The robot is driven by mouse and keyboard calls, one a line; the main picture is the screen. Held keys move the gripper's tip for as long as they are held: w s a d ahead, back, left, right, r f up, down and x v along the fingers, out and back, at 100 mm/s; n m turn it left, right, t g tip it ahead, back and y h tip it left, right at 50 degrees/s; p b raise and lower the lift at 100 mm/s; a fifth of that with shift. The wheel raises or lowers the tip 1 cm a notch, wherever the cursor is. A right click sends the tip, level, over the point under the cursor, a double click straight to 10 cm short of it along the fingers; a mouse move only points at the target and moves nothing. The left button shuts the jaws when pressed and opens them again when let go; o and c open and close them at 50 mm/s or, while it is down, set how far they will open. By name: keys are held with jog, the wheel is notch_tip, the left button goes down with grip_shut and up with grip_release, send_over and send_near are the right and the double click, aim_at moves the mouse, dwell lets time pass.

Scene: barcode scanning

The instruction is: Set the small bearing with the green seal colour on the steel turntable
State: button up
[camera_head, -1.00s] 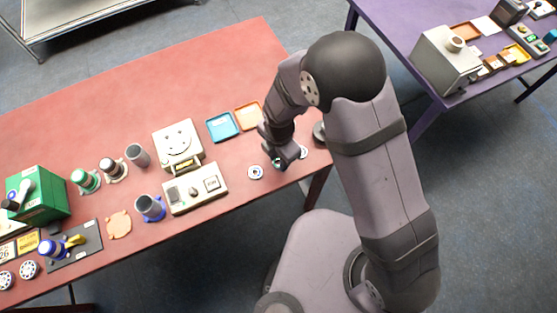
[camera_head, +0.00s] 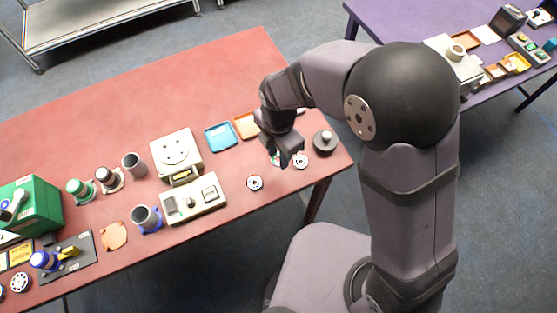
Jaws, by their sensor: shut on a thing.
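My gripper (camera_head: 284,161) points down over the right end of the red table, shut on a small ring-shaped bearing with a green seal (camera_head: 274,160). The fingers hide much of this bearing, and I cannot tell how far it is above the table. A dark round piece with a lighter knob (camera_head: 324,142) stands to the right of the gripper, near the table's right edge.
Two other small bearings lie near the gripper, one at the left (camera_head: 255,183) and one at the right (camera_head: 300,161). Blue (camera_head: 221,137) and orange (camera_head: 245,126) trays, a white device (camera_head: 176,146) and a control box (camera_head: 194,199) stand further left. The back of the table is clear.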

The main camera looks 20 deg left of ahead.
jog(key=shift+r, duration=0.65)
